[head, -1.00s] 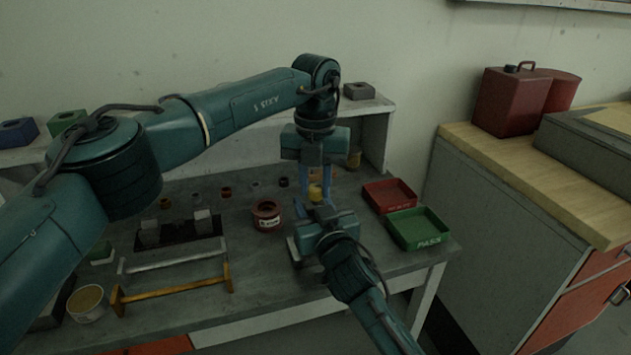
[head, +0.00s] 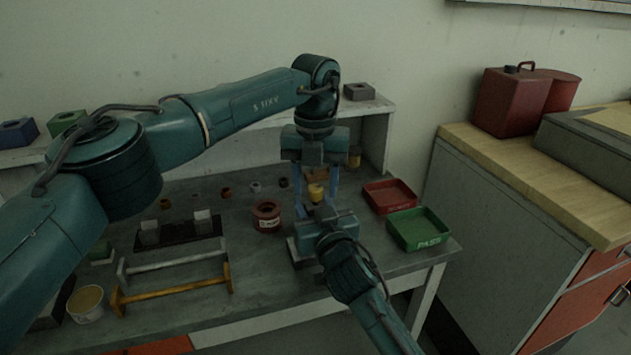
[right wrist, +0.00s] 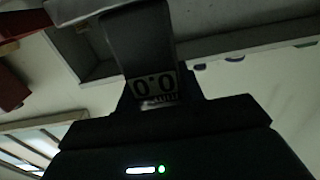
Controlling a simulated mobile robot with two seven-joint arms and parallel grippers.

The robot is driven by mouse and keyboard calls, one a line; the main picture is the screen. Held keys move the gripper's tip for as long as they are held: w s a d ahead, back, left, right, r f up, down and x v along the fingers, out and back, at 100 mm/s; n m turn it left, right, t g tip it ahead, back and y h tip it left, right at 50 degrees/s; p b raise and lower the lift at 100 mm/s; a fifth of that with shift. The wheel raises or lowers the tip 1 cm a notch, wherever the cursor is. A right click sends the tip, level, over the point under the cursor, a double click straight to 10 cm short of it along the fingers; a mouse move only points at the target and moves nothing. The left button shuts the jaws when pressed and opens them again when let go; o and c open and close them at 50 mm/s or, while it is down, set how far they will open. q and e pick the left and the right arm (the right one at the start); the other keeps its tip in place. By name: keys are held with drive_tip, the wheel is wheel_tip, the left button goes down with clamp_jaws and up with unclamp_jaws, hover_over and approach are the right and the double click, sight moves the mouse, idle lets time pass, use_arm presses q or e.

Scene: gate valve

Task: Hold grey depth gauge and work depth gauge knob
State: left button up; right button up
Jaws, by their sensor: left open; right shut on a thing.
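My left gripper (head: 316,194) reaches down from above with its blue fingers spread apart. My right gripper (head: 325,210) comes from the front, just below the knob, and is shut on the grey depth gauge. In the head view the gauge is mostly hidden by the grippers. In the right wrist view the grey depth gauge (right wrist: 150,45) fills the upper middle, and a small display reading 0.0 (right wrist: 155,85) shows on it.
A red tray (head: 390,196) and a green PASS tray (head: 418,229) lie to the right. A grey rack (head: 172,260) and an orange rack (head: 175,292) lie front left on the workbench (head: 260,285).

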sight(315, 186)
use_arm(q)
wheel_tip(315, 186, up, 12)
idle(0.6)
use_arm(e)
drive_tip(key=o, duration=1.2)
